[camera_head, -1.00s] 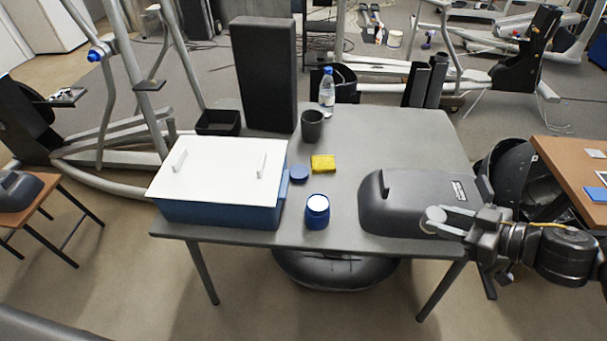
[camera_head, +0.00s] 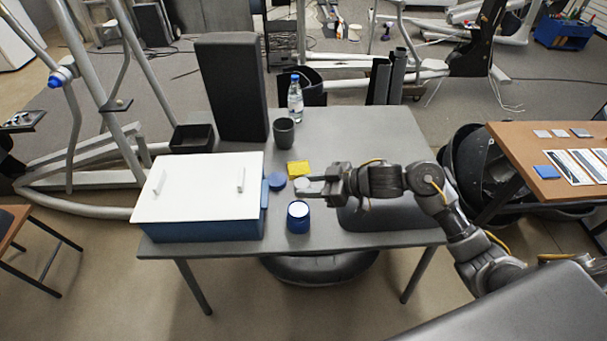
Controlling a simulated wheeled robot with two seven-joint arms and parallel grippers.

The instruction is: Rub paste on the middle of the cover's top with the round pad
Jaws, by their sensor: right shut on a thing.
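My right gripper (camera_head: 314,187) is shut on the round pad (camera_head: 302,184), a small pale disc, and holds it above the table just behind the blue jar. The blue jar (camera_head: 298,220) stands open near the table's front edge, with white paste (camera_head: 298,209) at its top. The dark grey cover (camera_head: 375,218) lies on the right of the table; my right arm hides most of its top, so I cannot tell if paste is on it. My left gripper is not in view.
A blue box with a white lid (camera_head: 204,200) stands on the left of the grey table (camera_head: 387,134). A round blue lid (camera_head: 276,181) and a yellow sponge (camera_head: 299,168) lie behind the jar. A dark cup (camera_head: 284,133), a bottle (camera_head: 295,101) and a tall black block (camera_head: 233,90) stand farther back.

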